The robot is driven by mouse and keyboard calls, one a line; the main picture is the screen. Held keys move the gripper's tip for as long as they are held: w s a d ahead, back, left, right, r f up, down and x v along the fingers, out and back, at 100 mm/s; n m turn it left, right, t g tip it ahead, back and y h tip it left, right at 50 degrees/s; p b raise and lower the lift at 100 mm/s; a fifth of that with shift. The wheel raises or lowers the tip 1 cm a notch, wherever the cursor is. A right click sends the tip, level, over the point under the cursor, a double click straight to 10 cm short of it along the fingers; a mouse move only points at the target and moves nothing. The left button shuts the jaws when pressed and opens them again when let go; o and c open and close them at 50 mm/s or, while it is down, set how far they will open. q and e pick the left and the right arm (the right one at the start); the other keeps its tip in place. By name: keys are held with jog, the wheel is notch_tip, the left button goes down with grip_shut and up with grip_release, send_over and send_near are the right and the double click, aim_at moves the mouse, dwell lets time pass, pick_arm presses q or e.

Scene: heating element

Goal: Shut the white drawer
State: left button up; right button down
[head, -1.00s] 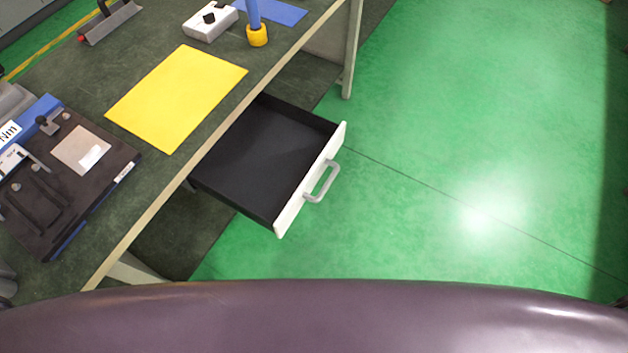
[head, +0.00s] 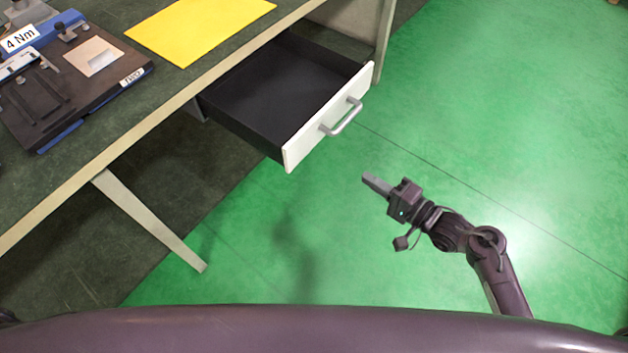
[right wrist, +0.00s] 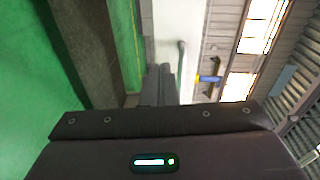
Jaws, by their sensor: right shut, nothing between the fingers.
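The white drawer (head: 330,118) hangs open under the workbench, with an empty black inside. Its front is white with a grey bar handle (head: 342,118). My right gripper (head: 368,180) is shut and empty, in front of the drawer and a little to the right of and below its handle in the head view. It is apart from the drawer front. In the right wrist view the white front (right wrist: 178,35) and the handle (right wrist: 181,65) show beyond the gripper fingers (right wrist: 160,82). My left gripper is not in view.
The workbench (head: 120,125) carries a yellow sheet (head: 200,28) and a dark torque-tool fixture (head: 75,80). A slanted bench leg (head: 150,222) stands at the lower left, another (head: 385,40) behind the drawer. The green floor (head: 500,110) to the right is clear.

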aim_at(308, 142)
jog(key=shift+g+y, duration=0.3)
jog(key=shift+y, duration=0.3)
jog(key=x, duration=0.4)
jog(key=r+x, duration=0.1)
jog(key=x, duration=0.4)
jog(key=s+a+r+x, duration=0.1)
jog(key=x, duration=0.4)
jog(key=shift+r, duration=0.1)
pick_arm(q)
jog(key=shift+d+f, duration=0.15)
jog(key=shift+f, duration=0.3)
